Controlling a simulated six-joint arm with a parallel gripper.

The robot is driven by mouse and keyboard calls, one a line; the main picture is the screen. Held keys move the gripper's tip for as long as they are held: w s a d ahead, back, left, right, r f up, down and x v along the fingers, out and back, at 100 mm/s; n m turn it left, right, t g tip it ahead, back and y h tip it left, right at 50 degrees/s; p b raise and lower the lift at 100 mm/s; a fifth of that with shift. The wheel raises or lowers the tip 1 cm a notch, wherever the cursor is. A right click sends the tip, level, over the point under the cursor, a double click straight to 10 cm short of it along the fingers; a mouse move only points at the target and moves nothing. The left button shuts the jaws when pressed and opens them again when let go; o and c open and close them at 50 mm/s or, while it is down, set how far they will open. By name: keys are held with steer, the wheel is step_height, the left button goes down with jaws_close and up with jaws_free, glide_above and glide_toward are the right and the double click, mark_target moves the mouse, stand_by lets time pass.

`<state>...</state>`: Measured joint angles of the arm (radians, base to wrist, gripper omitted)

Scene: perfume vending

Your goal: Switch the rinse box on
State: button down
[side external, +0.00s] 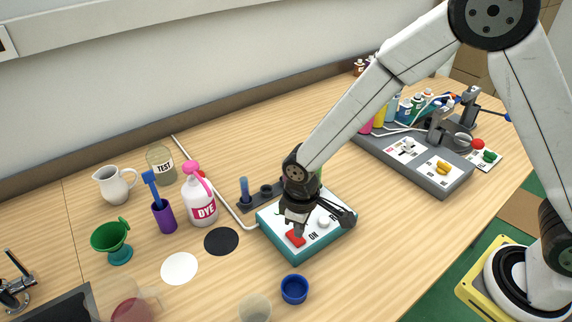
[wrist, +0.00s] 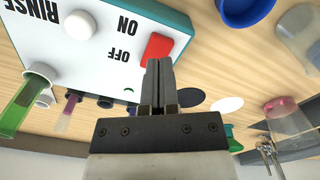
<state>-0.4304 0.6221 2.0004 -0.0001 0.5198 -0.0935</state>
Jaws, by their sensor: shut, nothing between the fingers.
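The rinse box (side external: 283,250) is a white-topped box with teal sides on the table. My gripper (side external: 300,225) is shut and empty, pointing down just over the red button. In the wrist view its fingertips (wrist: 158,65) overlap the red button's edge; I cannot tell whether they touch it.
A blue cup (side external: 294,289) stands in front of the box. Tubes stand behind the box.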

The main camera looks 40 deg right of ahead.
steer(key=shift+r, duration=2.4)
steer(key=s+d+r+m+t, duration=0.1)
steer(key=s+d+m, duration=0.1)
steer(key=d, duration=0.3)
steer(key=s+d+r+m, duration=0.2)
steer(key=s+d, duration=0.1)
steer(key=d, duration=0.3)
steer(key=s+d+r+m+t, duration=0.1)
steer(key=s+d+m, duration=0.1)
steer(key=d, duration=0.3)
steer(key=shift+s+d+r+t, duration=0.3)
steer(key=shift+s+d, duration=0.1)
steer(key=shift+s, duration=0.35)
steer(key=w+a+f+n, duration=0.1)
steer(key=w+a+n, duration=0.2)
steer(key=a, duration=0.5)
steer(key=w+a+f+n+y, duration=0.1)
steer(key=w+a+n, duration=0.2)
steer(key=w+a, duration=0.2)
steer(key=a, duration=0.3)
steer(key=shift+a+f+y, duration=0.3)
steer(key=shift+a+f, duration=0.05)
steer(key=shift+f, duration=0.05)
